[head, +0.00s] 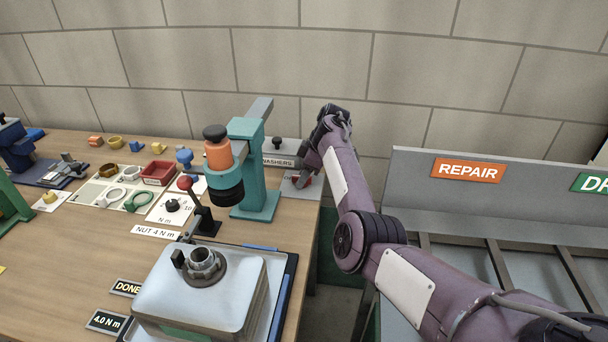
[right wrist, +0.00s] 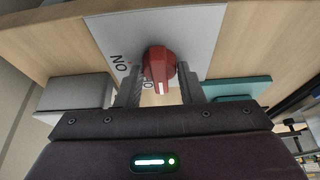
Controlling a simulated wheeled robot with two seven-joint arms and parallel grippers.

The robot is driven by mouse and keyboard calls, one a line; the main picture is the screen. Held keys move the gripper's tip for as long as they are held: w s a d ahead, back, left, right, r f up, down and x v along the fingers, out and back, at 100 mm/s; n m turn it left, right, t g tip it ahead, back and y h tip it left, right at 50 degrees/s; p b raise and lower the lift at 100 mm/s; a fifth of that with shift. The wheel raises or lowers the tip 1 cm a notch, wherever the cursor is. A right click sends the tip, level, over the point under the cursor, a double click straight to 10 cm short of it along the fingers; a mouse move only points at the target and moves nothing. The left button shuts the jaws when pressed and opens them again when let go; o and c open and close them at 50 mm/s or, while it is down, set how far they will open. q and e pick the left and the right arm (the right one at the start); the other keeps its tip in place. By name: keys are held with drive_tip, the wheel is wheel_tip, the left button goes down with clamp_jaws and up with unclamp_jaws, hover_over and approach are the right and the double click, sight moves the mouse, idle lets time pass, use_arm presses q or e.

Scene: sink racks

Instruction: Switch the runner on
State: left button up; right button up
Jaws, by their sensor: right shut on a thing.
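The runner (head: 217,155) is an orange and black tool held on a teal stand (head: 262,190) at the back right of the bench. Its switch looks to be the red knob (right wrist: 159,64) on a light plate (right wrist: 196,30) marked ON and OFF, beside the stand. The knob's white mark points to the bottom of the right wrist view, near the partly hidden OFF and away from ON. My right gripper (right wrist: 164,86) is shut on the knob, one finger on each side. In the head view the gripper (head: 303,176) hides part of the knob. My left gripper is not in view.
A metal block (head: 195,290) with a threaded fitting stands at the front of the bench, by a red-balled lever (head: 185,184). Small parts and a red tray (head: 158,173) lie to the left. A grey bin marked REPAIR (head: 410,175) stands at the right.

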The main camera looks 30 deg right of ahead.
drive_tip(key=shift+r+m+p, duration=0.15)
drive_tip(key=shift+m+p, duration=0.25)
drive_tip(key=shift+p, duration=0.3)
drive_tip(key=m+h+p, duration=0.1)
drive_tip(key=m+p, duration=0.2)
drive_tip(key=p, duration=0.1)
drive_tip(key=m+t+h+p, duration=0.1)
drive_tip(key=m+p, duration=0.2)
drive_tip(key=shift+s+a+r+p, duration=0.1)
drive_tip(key=shift+a+r+p, duration=0.1)
drive_tip(key=shift+p, duration=0.2)
drive_tip(key=m+h+p, duration=0.1)
drive_tip(key=m+p, duration=0.1)
drive_tip(key=m, duration=0.1)
drive_tip(key=shift+f+t, duration=0.1)
drive_tip(key=shift+t, duration=0.2)
drive_tip(key=m+h+p, duration=0.1)
drive_tip(key=m, duration=0.2)
drive_tip(key=shift+a+f+m+h, duration=0.1)
drive_tip(key=shift+a+m+h, duration=0.05)
drive_tip(key=shift+m+h, duration=0.25)
drive_tip(key=shift+f+m+h, duration=0.1)
drive_tip(key=shift+m+h, duration=0.2)
drive_tip(key=shift+m, duration=0.5)
drive_tip(key=shift+m+h, duration=0.4)
drive_tip(key=shift+m, duration=0.8)
drive_tip(key=shift+m+g, duration=0.3)
drive_tip(key=shift+g, duration=0.1)
drive_tip(key=o, duration=0.9)
drive_tip(key=shift+a, duration=0.1)
